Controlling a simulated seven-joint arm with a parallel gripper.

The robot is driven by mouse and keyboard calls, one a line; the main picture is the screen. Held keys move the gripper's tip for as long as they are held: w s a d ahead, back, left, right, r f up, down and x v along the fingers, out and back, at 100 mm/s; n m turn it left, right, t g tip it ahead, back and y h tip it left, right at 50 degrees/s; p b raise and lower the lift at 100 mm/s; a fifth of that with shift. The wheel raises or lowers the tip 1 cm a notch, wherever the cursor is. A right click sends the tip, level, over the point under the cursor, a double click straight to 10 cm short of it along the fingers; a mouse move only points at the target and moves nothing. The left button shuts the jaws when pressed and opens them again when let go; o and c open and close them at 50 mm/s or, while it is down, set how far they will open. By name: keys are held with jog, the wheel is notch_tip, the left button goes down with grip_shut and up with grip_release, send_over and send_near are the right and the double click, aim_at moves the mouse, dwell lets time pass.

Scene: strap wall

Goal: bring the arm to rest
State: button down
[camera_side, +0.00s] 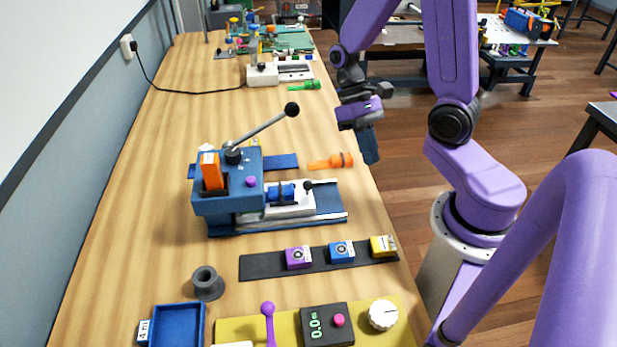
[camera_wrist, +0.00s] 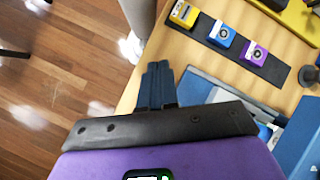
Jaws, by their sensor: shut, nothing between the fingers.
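My gripper (camera_side: 370,146) hangs at the right edge of the wooden bench (camera_side: 150,230) in the side view, with its dark blue fingers pointing down. In the wrist view my gripper (camera_wrist: 157,70) shows its two fingers side by side, shut and empty, over the bench edge. The fingers look apart from everything around them. An orange screwdriver-like tool (camera_side: 330,162) lies on the bench just left of the fingers in the side view.
A blue press (camera_side: 228,195) with a raised lever stands left of my gripper. A dark strip (camera_side: 268,265) holds purple, blue and yellow blocks nearer the camera. A blue tray (camera_side: 178,325) and yellow control panel (camera_side: 235,328) are at the front. Open floor lies right of the bench.

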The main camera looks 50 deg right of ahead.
jog(key=s+a+r+n+t+h, duration=0.2)
jog(key=s+a+r+n+t, duration=0.4)
jog(key=n, duration=0.8)
jog(key=shift+s+a+r, duration=0.25)
jog(key=shift+s+a, duration=0.8)
jog(key=shift+a, duration=0.1)
